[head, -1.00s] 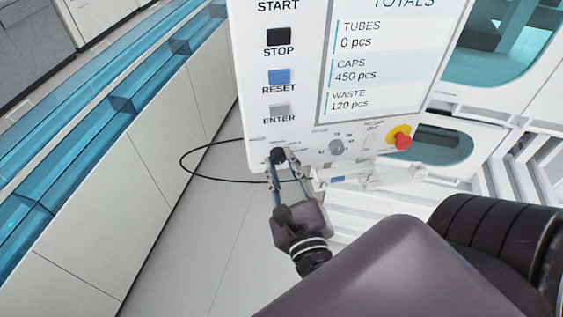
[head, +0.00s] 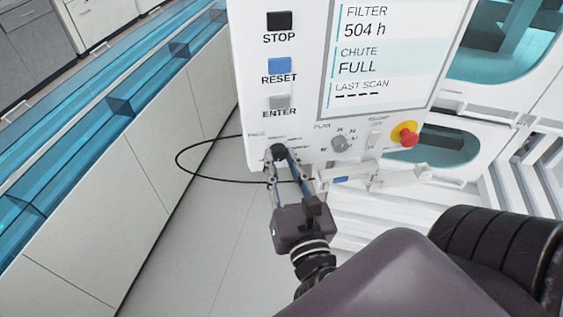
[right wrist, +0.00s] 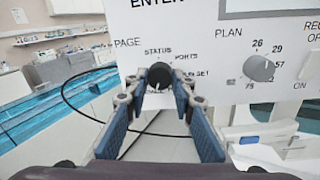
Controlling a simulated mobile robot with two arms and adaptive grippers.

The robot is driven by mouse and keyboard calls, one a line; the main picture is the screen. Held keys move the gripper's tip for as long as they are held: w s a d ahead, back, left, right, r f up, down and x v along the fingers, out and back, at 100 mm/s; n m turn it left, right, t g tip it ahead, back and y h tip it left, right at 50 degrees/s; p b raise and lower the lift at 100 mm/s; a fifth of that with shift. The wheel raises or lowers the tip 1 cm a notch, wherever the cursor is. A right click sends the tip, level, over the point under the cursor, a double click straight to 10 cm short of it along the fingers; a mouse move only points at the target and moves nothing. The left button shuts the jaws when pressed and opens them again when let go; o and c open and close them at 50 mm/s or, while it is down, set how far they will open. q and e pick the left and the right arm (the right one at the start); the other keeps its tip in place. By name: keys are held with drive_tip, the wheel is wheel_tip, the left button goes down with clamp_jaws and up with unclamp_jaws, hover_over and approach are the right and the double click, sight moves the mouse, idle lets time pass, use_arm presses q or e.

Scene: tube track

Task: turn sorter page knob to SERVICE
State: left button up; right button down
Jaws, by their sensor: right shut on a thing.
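The black page knob (head: 278,152) sits at the lower left of the white control panel (head: 310,128). In the right wrist view the knob (right wrist: 160,76) is under the word PAGE, with STATUS, PORTS and a partly covered label ending in "SET" around it. I cannot read SERVICE, and the knob's pointer is not clear. My right gripper (head: 282,161) is shut on the knob, one finger on each side. The screen (head: 375,55) shows FILTER 504 h, CHUTE FULL and LAST SCAN with dashes. My left gripper is out of view.
A grey PLAN knob (head: 341,141), a white switch (head: 374,137) and a red emergency button (head: 405,134) are to the right. Black, blue and grey buttons sit above. A thin black cable (head: 181,166) loops left of the panel. A white bracket (head: 370,178) juts out below.

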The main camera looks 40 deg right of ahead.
drive_tip(key=shift+f, duration=0.1)
idle(0.3)
drive_tip(key=c, duration=1.6)
unclamp_jaws()
